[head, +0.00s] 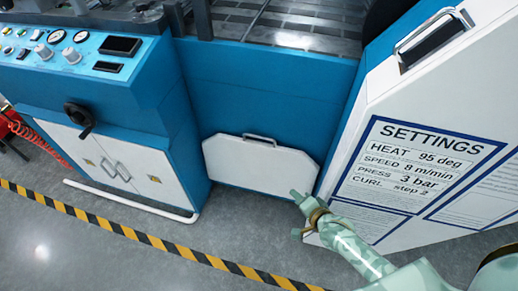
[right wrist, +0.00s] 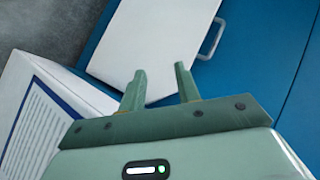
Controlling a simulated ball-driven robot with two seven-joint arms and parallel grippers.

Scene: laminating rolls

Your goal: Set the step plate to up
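The step plate appears to be the white panel with cut corners (head: 258,165) low on the blue machine front, with a grey bar handle (head: 260,138) at its top edge. It looks upright against the blue front. In the right wrist view the white plate (right wrist: 150,40) and its handle (right wrist: 212,40) lie beyond the fingers. My right gripper (head: 298,212) is open, with nothing between its fingers, near the plate's lower right corner. In the wrist view its two fingers (right wrist: 160,72) stand apart. Contact with the plate cannot be told. My left gripper is not in view.
A white settings board (head: 415,150) stands close on the right. A blue control console (head: 95,85) with a black knob and white cabinet doors (head: 110,160) is on the left. A white floor rail (head: 130,200) and striped tape (head: 150,238) lie before it. Grey floor is open ahead.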

